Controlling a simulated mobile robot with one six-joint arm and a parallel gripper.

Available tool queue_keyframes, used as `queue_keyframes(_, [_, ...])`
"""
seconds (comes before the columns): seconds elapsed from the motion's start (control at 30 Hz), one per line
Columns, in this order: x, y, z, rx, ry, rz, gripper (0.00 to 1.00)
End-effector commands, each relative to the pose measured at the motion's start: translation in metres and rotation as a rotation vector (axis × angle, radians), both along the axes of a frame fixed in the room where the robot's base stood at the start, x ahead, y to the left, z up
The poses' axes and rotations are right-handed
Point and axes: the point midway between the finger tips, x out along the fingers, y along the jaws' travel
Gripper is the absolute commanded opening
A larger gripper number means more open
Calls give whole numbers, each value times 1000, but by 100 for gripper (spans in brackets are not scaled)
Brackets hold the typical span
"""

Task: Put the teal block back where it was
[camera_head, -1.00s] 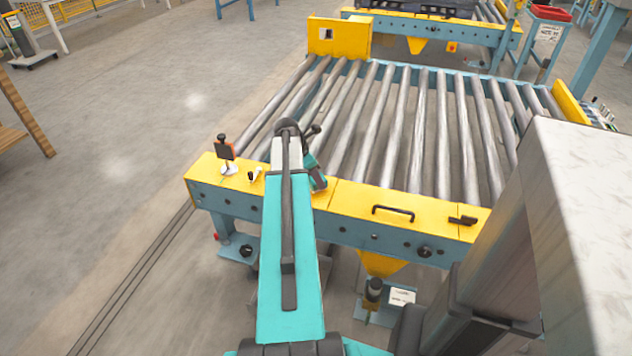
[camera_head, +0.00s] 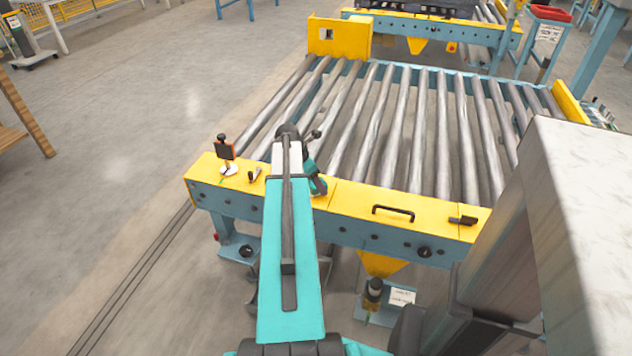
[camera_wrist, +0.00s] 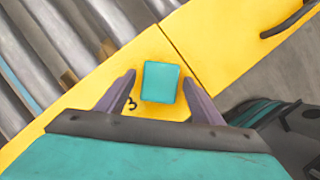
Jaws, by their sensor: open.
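The teal block (camera_wrist: 161,82) shows in the wrist view as a small square-topped block over the yellow top plate (camera_wrist: 205,50) of the conveyor's end beam. My gripper (camera_wrist: 159,80) is open, with one finger on each side of the block and a visible gap at both sides. The block seems to sit on the plate, near a seam and a small black mark, but its underside is hidden. In the head view the yellow beam (camera_head: 355,203) is seen beyond my arm, which hides my fingers and the block.
Metal rollers (camera_head: 400,120) fill the conveyor behind the beam. On the beam stand a dark upright device with an orange edge (camera_head: 226,150) to the left, and a black handle (camera_head: 393,212) and a small black latch (camera_head: 462,221) to the right. Open floor (camera_head: 120,180) lies left.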

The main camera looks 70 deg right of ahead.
Motion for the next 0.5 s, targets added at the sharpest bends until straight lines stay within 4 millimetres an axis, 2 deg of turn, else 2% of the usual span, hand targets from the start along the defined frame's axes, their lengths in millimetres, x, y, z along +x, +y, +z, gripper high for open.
queue_keyframes(0.27, [1,1,8,-1,-1,1,61])
queue_keyframes(0.5, [9,10,36,-3,-1,1,61])
